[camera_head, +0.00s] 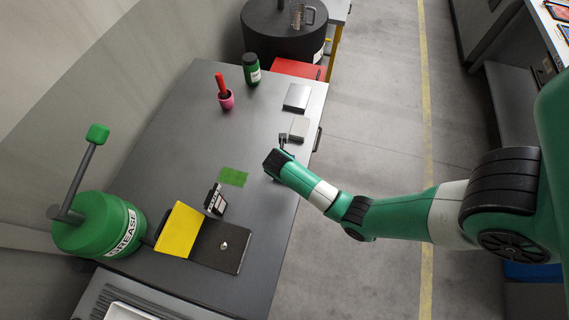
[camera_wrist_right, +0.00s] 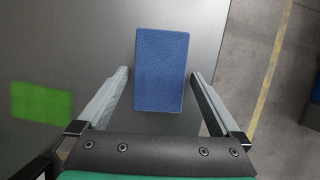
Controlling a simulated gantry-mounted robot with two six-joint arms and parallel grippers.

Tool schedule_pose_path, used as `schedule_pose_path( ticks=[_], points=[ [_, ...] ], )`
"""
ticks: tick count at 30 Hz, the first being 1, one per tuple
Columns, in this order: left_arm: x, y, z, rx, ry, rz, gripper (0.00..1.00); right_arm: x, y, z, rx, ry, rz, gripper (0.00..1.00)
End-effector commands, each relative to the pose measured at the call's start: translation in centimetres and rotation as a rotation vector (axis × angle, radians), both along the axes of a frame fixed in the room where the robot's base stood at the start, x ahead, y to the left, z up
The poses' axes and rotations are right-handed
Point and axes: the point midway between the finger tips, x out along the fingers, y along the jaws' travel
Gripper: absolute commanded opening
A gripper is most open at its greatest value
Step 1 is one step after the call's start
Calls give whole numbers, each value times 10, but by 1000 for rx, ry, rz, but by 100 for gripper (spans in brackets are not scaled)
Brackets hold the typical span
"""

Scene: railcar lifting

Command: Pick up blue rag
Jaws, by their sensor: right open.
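In the right wrist view, the blue rag (camera_wrist_right: 161,70) is a flat-looking blue rectangle on the grey table. It lies ahead of and between the two fingers of my right gripper (camera_wrist_right: 160,78). The fingers are spread, with a gap on each side of the rag. In the head view, my right gripper (camera_head: 283,139) is over the table near its right edge. My left gripper is not in view.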

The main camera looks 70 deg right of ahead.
Motion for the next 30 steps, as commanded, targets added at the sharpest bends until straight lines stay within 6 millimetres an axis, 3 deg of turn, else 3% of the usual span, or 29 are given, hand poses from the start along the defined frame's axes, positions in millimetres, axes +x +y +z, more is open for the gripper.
schedule_pose_path(
  ticks=[4, 16, 25, 30],
  points=[
    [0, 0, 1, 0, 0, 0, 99, 0, 0, 1, 0, -1, 0, 96],
    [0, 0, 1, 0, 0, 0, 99, 0, 0, 1, 0, 0, 0, 26],
    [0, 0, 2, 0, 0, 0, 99, 0, 0, 5, -1, -1, 0, 26],
    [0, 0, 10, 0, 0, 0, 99, 1, 0, 23, -2, -3, 1, 26]
  ],
)
